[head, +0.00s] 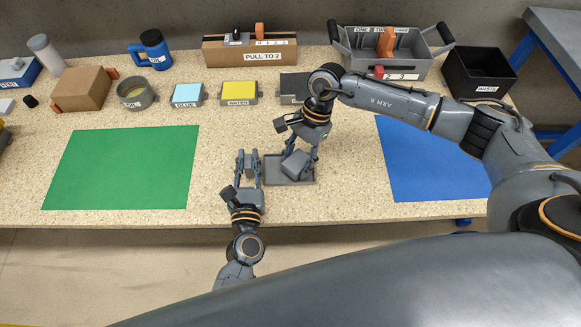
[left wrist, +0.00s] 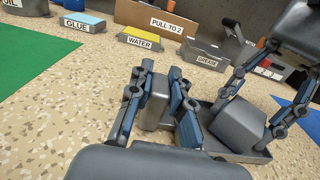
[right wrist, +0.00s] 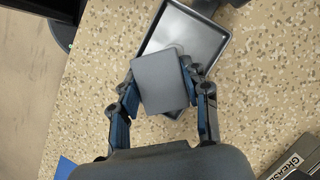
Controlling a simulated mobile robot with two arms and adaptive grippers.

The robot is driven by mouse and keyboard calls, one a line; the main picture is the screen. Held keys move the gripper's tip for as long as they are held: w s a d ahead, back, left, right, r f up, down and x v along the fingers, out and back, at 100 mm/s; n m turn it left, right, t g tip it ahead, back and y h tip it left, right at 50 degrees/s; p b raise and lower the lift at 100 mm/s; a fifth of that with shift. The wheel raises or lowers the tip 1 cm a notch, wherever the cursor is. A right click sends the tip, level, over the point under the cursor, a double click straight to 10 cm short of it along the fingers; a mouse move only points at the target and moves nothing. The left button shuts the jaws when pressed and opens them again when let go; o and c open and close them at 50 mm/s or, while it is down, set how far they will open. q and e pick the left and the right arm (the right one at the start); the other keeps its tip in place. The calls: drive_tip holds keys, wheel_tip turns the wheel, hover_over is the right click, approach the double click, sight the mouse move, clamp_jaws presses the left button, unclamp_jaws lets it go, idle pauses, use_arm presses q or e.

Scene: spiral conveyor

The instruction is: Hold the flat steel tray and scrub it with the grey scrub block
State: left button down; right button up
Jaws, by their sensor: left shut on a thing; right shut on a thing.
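The flat steel tray (head: 271,172) lies on the speckled worktop between the green and blue mats. Its shiny inside shows in the right wrist view (right wrist: 193,36). My left gripper (head: 247,168) is at the tray's left side, shut on a grey upright piece (left wrist: 157,106). This looks like the tray's grip, but its join to the tray is hidden. My right gripper (head: 300,148) is over the tray, shut on the grey scrub block (right wrist: 164,82). The block (head: 296,164) is tilted over the tray's inside; I cannot tell whether it touches the floor.
A green mat (head: 122,167) lies left and a blue mat (head: 430,165) right. Behind stand the yellow WATER pad (head: 238,93), blue GLUE pad (head: 187,94), GREASE tray (left wrist: 207,58), PULL TO 2 box (head: 250,52) and black WASTE bin (head: 485,75). The worktop's front edge is close.

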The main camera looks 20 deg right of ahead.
sight(278, 174)
use_arm(q)
drive_tip(key=shift+f, duration=0.2)
use_arm(e)
drive_tip(key=shift+f, duration=0.15)
use_arm(q)
drive_tip(key=shift+a, duration=0.1)
use_arm(e)
drive_tip(key=shift+d, duration=0.2)
drive_tip(key=shift+w+a, duration=0.2)
drive_tip(key=shift+a, duration=0.5)
drive_tip(key=shift+w+a, duration=0.15)
drive_tip(key=shift+a, duration=0.5)
use_arm(q)
drive_tip(key=shift+s, duration=0.1)
use_arm(e)
drive_tip(key=shift+w+a+f, duration=0.1)
drive_tip(key=shift+w+a, duration=0.05)
drive_tip(key=shift+a, duration=0.55)
drive_tip(key=shift+r, duration=0.2)
